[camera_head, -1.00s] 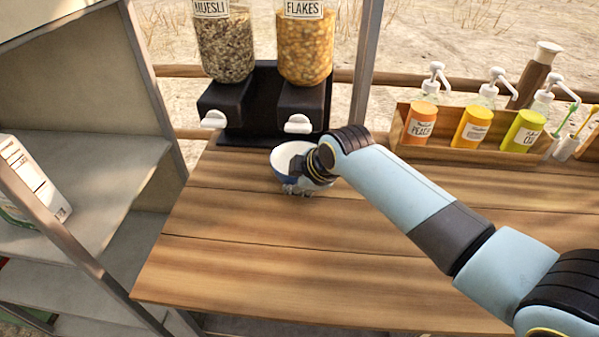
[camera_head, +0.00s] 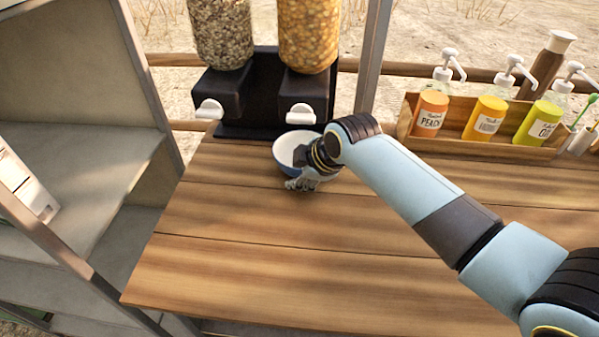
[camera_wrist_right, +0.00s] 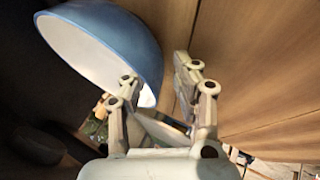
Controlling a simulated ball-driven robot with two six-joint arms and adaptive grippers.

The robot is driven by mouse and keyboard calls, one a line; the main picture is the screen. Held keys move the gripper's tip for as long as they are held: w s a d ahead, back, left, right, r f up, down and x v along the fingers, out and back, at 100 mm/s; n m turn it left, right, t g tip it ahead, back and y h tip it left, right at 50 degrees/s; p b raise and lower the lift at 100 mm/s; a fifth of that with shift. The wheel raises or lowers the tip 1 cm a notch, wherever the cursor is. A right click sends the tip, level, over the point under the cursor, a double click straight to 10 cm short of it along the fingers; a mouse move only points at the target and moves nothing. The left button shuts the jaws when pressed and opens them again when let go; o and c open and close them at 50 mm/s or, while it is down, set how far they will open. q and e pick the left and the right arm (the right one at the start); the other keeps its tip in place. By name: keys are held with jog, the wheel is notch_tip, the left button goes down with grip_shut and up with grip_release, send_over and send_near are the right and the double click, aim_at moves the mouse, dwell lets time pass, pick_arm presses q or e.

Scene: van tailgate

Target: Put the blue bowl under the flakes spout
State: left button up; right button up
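The blue bowl (camera_head: 288,170), white inside, is at the foot of the dispenser in the head view. It lies just below the white flakes spout (camera_head: 300,114) in the picture; whether it is fully beneath is hard to tell. My right gripper (camera_head: 301,183) is at the bowl's near right side, and my wrist hides part of the bowl. In the right wrist view the bowl (camera_wrist_right: 125,35) is at the upper left. My right gripper (camera_wrist_right: 157,85) is open there, with one finger overlapping the bowl's rim and the other apart from its outer wall. My left gripper is out of view.
The muesli spout (camera_head: 209,109) is left of the flakes spout, on the same black dispenser (camera_head: 262,95). A wooden rack (camera_head: 405,128) with several pump bottles stands at the right. A grey shelf unit (camera_head: 75,150) is at the left. The near wooden counter (camera_head: 240,265) is clear.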

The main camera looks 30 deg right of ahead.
jog(key=shift+s+r, duration=0.1)
jog(key=shift+r, duration=0.15)
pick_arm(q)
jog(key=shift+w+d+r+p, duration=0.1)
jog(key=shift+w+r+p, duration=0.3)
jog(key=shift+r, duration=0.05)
pick_arm(e)
jog(key=v, duration=1.1)
jog(key=shift+r, duration=0.2)
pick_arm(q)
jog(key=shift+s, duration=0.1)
pick_arm(e)
jog(key=shift+s, duration=0.1)
